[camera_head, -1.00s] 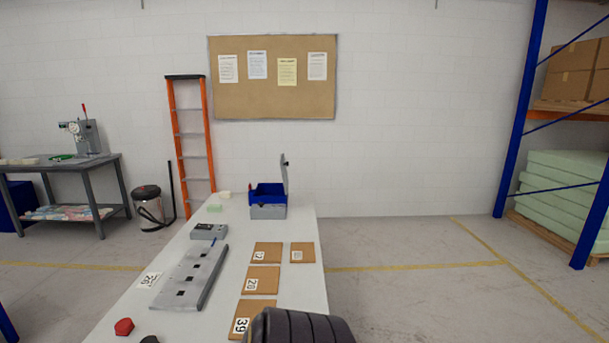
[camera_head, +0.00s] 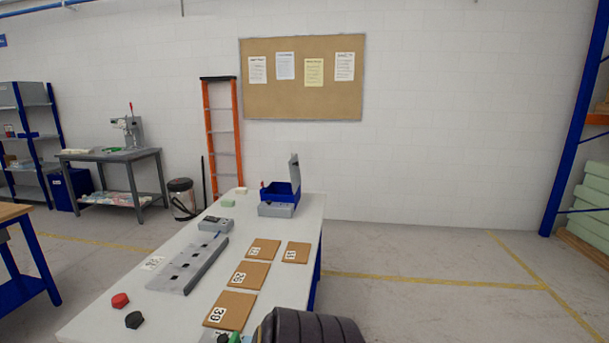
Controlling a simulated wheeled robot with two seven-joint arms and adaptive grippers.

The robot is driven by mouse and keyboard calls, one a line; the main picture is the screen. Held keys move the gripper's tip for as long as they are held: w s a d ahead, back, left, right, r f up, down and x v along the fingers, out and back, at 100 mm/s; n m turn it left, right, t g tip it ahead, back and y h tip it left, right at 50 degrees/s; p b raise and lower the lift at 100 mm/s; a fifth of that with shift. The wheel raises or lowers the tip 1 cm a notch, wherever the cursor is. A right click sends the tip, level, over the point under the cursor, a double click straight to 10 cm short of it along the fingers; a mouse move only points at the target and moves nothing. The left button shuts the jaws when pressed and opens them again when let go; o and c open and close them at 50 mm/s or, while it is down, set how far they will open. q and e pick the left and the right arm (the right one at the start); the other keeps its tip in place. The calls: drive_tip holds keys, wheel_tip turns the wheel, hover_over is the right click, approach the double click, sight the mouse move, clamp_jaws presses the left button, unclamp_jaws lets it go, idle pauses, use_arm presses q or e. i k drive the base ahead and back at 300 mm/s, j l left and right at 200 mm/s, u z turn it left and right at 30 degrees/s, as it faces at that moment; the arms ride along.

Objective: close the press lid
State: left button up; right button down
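A small box-like device with a grey base (camera_head: 276,210) and a blue upper tray (camera_head: 272,192) stands at the far end of the white table. Its grey lid (camera_head: 295,172) stands open, upright at the right side of the blue tray. I take this for the press, though its inside is too small to make out.
The white table (camera_head: 100,322) carries a long grey slotted plate (camera_head: 188,264), a grey device (camera_head: 215,223), several numbered brown squares (camera_head: 247,274), and red (camera_head: 120,300) and black (camera_head: 134,319) knobs. A side bench (camera_head: 112,156) stands back left. Floor right of the table is clear.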

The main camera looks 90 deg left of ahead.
sight(294, 166)
drive_tip(key=i+u, duration=0.35)
drive_tip(key=i+l+u, duration=0.1)
drive_tip(key=i+u, duration=0.5)
drive_tip(key=u, duration=0.2)
drive_tip(key=i+l+u, duration=0.1)
drive_tip(key=u, duration=0.3)
drive_tip(key=i+u, duration=0.25)
drive_tip(key=u, duration=0.15)
drive_tip(key=i+l+u, duration=0.1)
drive_tip(key=i+u, duration=0.15)
drive_tip(key=u, duration=0.15)
drive_tip(key=i+u, duration=0.6)
drive_tip(key=u, duration=0.2)
drive_tip(key=i+l+u, duration=0.15)
drive_tip(key=i+u, duration=0.25)
drive_tip(key=k, duration=0.1)
